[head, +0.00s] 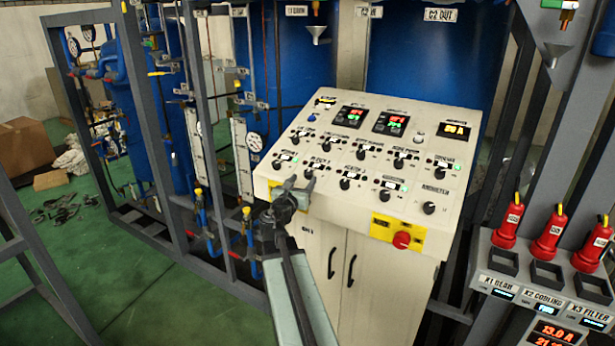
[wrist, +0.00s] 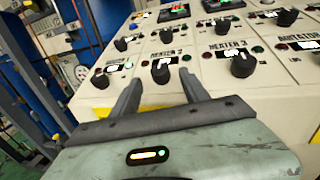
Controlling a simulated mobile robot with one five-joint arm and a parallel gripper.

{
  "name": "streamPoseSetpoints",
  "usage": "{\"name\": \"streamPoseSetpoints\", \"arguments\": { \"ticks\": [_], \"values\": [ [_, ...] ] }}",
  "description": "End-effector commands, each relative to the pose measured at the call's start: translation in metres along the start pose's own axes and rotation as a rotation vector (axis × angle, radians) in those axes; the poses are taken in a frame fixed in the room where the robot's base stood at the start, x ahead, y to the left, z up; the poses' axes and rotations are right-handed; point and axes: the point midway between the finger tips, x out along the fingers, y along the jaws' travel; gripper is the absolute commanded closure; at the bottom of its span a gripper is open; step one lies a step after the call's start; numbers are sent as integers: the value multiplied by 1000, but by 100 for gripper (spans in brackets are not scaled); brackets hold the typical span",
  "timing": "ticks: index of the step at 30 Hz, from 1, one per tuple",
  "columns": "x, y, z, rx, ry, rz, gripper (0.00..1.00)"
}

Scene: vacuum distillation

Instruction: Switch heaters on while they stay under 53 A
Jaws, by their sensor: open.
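The sloped control panel (head: 330,215) carries rows of black knobs with labels and small lamps. My gripper (head: 299,187) is open and empty at the panel's left front edge. In the wrist view its fingers (wrist: 160,86) point at a heater knob (wrist: 160,71), which shows between the tips; contact cannot be told. Another heater knob (wrist: 242,64) is to its right and a further knob (wrist: 100,79) to its left.
A red stop button (head: 401,240) on a yellow plate is on the panel's front face. Red-handled plugs (head: 508,222) stand over a socket unit at right, with a red readout (head: 552,334) near 13.0 A. Blue tanks (head: 430,65) and a grey frame (head: 200,130) stand behind and left.

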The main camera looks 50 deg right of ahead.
Motion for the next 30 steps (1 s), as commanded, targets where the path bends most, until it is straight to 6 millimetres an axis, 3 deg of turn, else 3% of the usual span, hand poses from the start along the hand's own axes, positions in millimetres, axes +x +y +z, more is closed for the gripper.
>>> {"name": "streamPoseSetpoints", "arguments": {
  "ticks": [1,6,14,15,21,30],
  "values": [
    [14,1,0,1,0,-2,47],
    [42,1,0,2,1,-2,47],
    [46,0,0,3,1,-1,47],
    [46,-1,0,3,1,-1,50],
    [46,-1,0,3,1,-1,100],
    [47,0,0,15,0,-30,100]
  ]
}}
